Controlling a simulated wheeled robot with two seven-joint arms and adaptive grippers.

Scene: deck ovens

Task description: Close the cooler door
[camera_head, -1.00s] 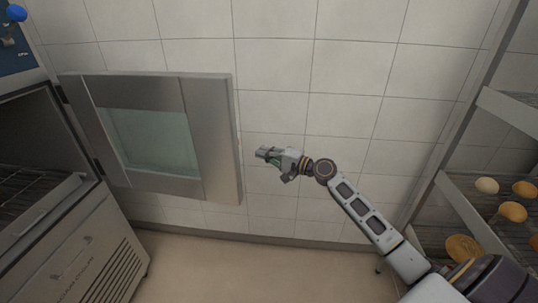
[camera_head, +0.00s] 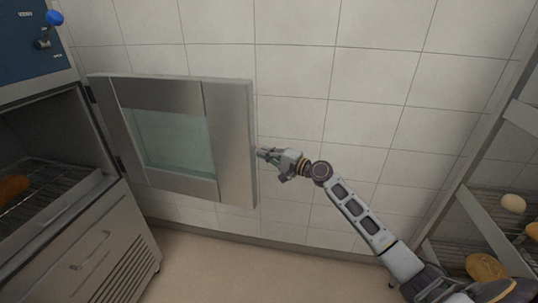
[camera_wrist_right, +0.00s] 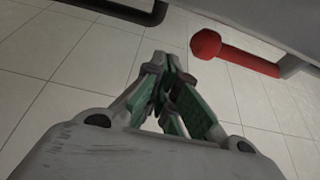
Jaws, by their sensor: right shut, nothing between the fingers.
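The cooler door (camera_head: 228,140), steel with a glass window, stands wide open from its hinges on the left, in front of the tiled wall. The cooler (camera_head: 95,215) is at the left, its dark opening uncovered. My right gripper (camera_head: 262,153) is shut and empty, its fingertips close beside the door's free right edge; I cannot tell if they touch. In the right wrist view the closed fingers (camera_wrist_right: 170,62) point at the tiled wall, with a red-ended bar (camera_wrist_right: 232,52) to their right. My left gripper is not in view.
Wire racks (camera_head: 45,187) show inside the cooler, with a brown item (camera_head: 12,188) on one. A shelf rack (camera_head: 455,225) with round baked items stands at the right. The floor (camera_head: 235,262) below the door is clear.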

